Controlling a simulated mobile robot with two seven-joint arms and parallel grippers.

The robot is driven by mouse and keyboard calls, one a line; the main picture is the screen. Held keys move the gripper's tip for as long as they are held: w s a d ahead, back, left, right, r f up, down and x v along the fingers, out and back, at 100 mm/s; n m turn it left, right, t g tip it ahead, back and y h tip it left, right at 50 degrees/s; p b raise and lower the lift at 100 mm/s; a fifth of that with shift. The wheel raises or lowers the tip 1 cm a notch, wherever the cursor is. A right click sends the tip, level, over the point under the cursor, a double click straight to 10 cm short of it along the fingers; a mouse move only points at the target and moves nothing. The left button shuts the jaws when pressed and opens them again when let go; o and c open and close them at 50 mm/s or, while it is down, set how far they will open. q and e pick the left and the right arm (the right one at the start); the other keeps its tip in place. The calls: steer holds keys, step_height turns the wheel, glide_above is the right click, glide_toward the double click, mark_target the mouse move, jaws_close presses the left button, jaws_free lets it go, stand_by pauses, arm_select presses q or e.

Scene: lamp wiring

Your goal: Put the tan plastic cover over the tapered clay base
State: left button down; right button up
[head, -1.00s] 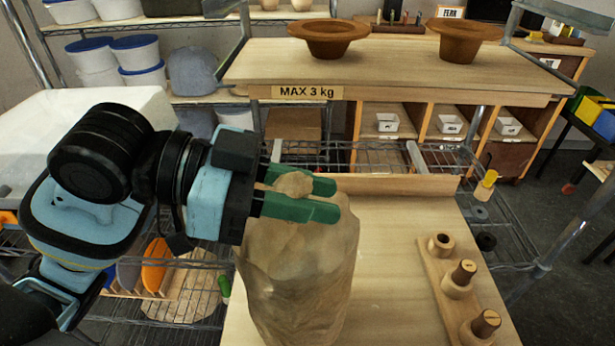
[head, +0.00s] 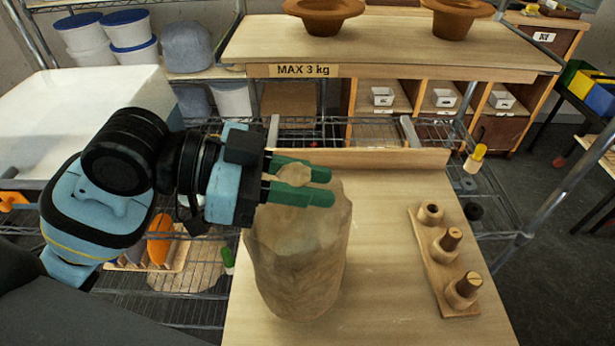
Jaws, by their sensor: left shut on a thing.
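The tan plastic cover (head: 297,255) is a crinkled, translucent bag-like piece, upright over the wooden board in the middle of the head view. My left gripper (head: 312,185) comes in from the left, its green fingers shut on the bunched top of the cover. The cover's lower end shows near the board; I cannot tell whether it touches. No tapered clay base shows clearly on the board; anything under or behind the cover is hidden. Two flared brown clay pieces, one at left (head: 323,12) and one at right (head: 457,16), stand on the raised shelf. My right gripper is not in view.
The wooden board (head: 390,260) has free room right of the cover. A wooden strip (head: 433,262) with round pegs lies at its right side. A raised back edge (head: 400,158) bounds it. A shelf marked MAX 3 kg (head: 400,45) stands behind; a white bin (head: 85,95) is at left.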

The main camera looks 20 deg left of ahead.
arm_select(q)
steer(key=shift+f, duration=0.35)
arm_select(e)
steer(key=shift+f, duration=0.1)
arm_select(q)
steer(key=c, duration=1.1)
jaws_free()
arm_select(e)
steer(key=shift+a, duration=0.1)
arm_select(q)
steer(key=shift+a, duration=0.25)
steer(key=shift+b+v, duration=0.3)
steer(key=shift+v, duration=0.8)
steer(key=p+v, duration=0.1)
steer(key=v, duration=0.2)
steer(key=shift+s+a+r, duration=0.15)
steer(key=shift+a, duration=0.05)
steer(key=shift+v, duration=0.8)
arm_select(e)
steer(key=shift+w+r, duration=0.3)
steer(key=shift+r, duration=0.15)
